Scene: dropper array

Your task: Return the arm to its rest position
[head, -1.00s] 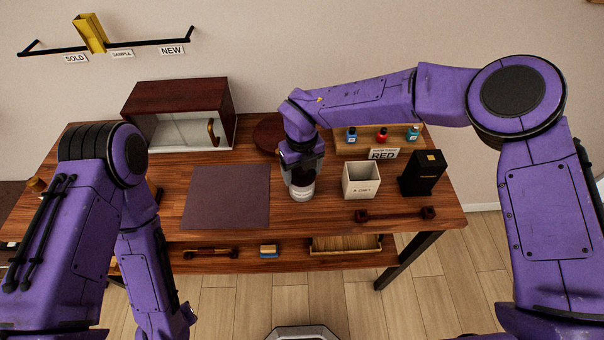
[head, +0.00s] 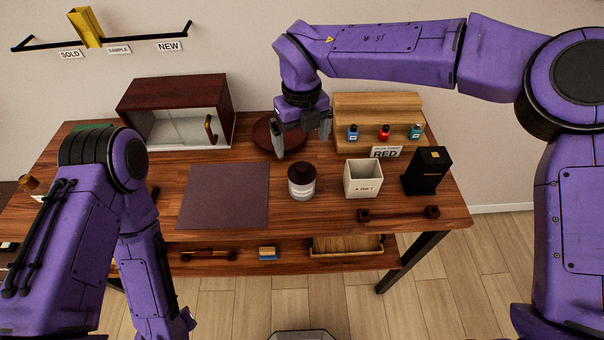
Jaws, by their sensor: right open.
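My right gripper (head: 302,142) is open and empty above the back of the table, with its fingers spread and pointing down. A bottle with a dark cap and a white label (head: 301,181) stands upright on the table, in front of the gripper and apart from it. My right arm reaches in from the right, bent over the back of the table. My left arm (head: 102,205) comes in at the left and hangs down in front of the table; its gripper's jaws cannot be made out.
A dark mat (head: 225,196) lies left of the bottle. A white box (head: 362,179) and a black box (head: 426,171) stand to its right. Small bottles (head: 384,132) sit on a wooden stand (head: 378,106) behind. A wooden cabinet (head: 178,95) and round dark plate (head: 265,133) are at the back.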

